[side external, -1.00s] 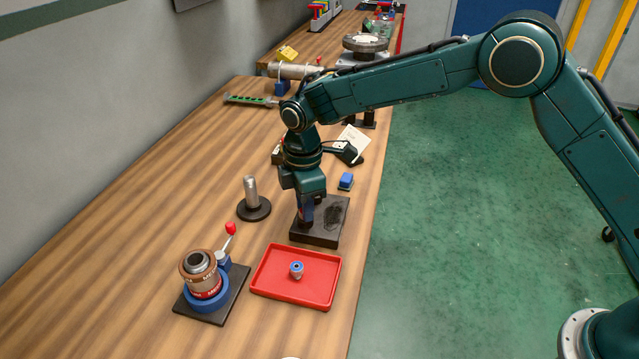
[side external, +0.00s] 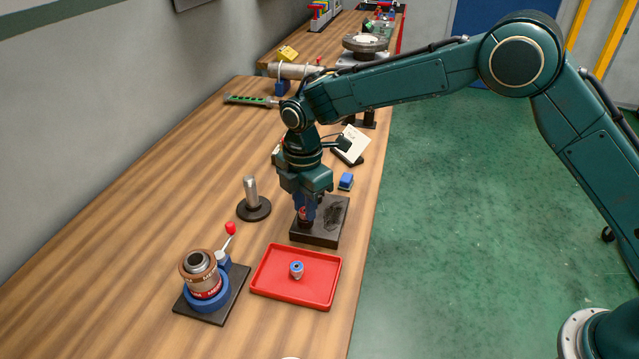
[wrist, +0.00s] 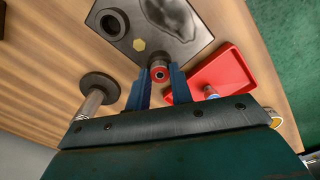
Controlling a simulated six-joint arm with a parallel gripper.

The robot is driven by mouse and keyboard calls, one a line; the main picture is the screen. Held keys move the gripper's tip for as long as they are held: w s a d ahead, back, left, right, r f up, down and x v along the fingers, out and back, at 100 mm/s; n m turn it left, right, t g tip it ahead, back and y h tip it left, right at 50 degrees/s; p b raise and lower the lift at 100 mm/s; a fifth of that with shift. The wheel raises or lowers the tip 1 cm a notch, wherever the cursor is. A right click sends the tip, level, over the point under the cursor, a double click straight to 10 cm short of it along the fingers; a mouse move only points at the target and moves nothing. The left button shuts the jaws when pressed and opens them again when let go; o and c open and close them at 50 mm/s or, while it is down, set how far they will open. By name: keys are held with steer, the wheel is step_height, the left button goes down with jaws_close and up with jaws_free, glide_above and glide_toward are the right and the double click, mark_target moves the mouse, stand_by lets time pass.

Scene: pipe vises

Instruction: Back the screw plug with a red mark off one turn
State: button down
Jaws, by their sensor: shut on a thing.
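The screw plug with a red mark (wrist: 159,72) shows its red ring and dark centre between my fingertips in the wrist view. My gripper (side external: 305,216) points down at the near left part of a dark plate (side external: 326,233) and is shut on this plug; the fingers (wrist: 159,90) stand on either side of it. A bit of red shows between the fingers in the side view. The plug's lower end is hidden, so I cannot tell how deep it sits. A second plug with a blue ring (side external: 296,269) stands in the red tray (side external: 262,283).
A vise with a brown and red pipe fitting (side external: 203,274) and a red-knobbed lever (side external: 230,229) stands front left. A metal post on a round base (side external: 251,196) is left of the plate. A small blue block (side external: 346,181) lies behind it. The left of the bench is clear.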

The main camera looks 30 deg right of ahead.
steer(key=n, duration=1.1)
stand_by(0.3)
steer(key=c, duration=1.3)
jaws_free()
